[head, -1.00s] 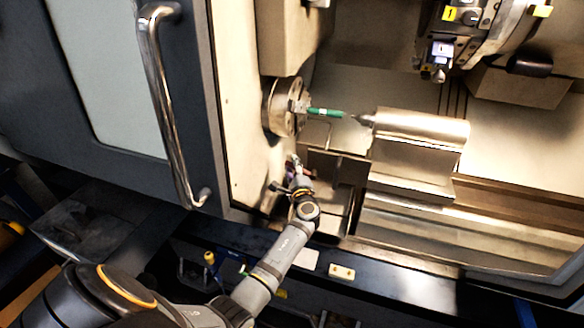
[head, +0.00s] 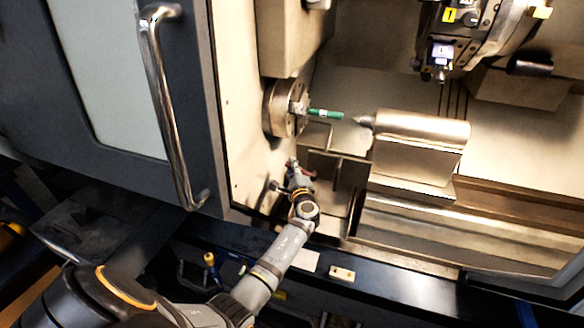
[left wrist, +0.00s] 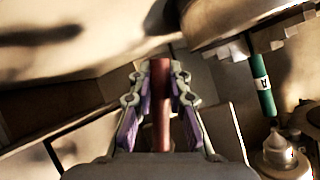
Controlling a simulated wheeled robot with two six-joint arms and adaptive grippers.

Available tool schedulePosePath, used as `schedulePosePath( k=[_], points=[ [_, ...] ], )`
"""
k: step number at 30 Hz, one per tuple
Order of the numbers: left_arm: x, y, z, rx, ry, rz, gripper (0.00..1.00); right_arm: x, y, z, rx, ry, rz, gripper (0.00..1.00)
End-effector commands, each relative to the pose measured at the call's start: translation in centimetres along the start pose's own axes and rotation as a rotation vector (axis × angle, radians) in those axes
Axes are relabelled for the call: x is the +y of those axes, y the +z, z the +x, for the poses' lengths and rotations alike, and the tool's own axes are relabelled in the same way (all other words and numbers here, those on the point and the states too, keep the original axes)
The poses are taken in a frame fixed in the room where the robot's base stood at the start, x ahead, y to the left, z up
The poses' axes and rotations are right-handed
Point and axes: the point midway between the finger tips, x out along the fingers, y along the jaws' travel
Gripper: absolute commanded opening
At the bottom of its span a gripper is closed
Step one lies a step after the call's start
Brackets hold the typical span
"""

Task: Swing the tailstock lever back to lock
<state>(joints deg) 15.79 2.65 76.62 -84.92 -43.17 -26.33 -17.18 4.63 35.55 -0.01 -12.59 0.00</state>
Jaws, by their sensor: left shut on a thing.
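The lever is a slim reddish-brown bar (left wrist: 160,100) in the left wrist view, standing between the two finger pads. My left gripper (head: 297,172) is below the chuck in the head view and mostly hides the lever there. Its purple-padded fingers (left wrist: 160,92) flank the bar and are shut on it. The tailstock (head: 420,132) is a metal block with a pointed centre at its left end, facing a green workpiece (head: 325,114). A small gap shows between them. The lever's pivot is hidden. My right gripper is not in view.
The chuck (head: 285,108) stands close above my left gripper and also shows in the left wrist view (left wrist: 225,18). The tool turret (head: 470,35) hangs at upper right. The door with its long handle (head: 168,110) is at left.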

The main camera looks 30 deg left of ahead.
Motion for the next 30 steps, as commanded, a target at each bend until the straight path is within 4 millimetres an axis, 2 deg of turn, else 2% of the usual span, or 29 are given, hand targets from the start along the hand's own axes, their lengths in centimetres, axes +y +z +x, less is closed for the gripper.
schedulePosePath(
  k=[5,9,12,17,24,25,30],
  points=[
    [-0.2,-0.4,-0.2,-0.025,-0.064,0.115,0.00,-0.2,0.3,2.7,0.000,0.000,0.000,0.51],
    [-1.7,-0.6,-0.7,-0.065,-0.156,0.284,0.00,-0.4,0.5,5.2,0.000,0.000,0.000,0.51],
    [-2.7,-0.7,-1.0,-0.084,-0.204,0.375,0.00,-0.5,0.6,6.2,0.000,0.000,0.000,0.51],
    [-3.6,-0.6,-1.2,-0.097,-0.230,0.432,0.00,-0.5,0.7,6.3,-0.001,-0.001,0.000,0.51],
    [-3.7,-0.6,-1.2,-0.095,-0.229,0.432,0.00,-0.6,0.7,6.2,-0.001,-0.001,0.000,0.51],
    [-3.7,-0.6,-1.2,-0.095,-0.229,0.431,0.20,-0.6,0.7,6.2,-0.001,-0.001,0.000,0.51],
    [-3.7,-0.6,-1.1,-0.095,-0.229,0.430,0.40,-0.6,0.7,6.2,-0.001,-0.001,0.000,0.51]
  ],
)
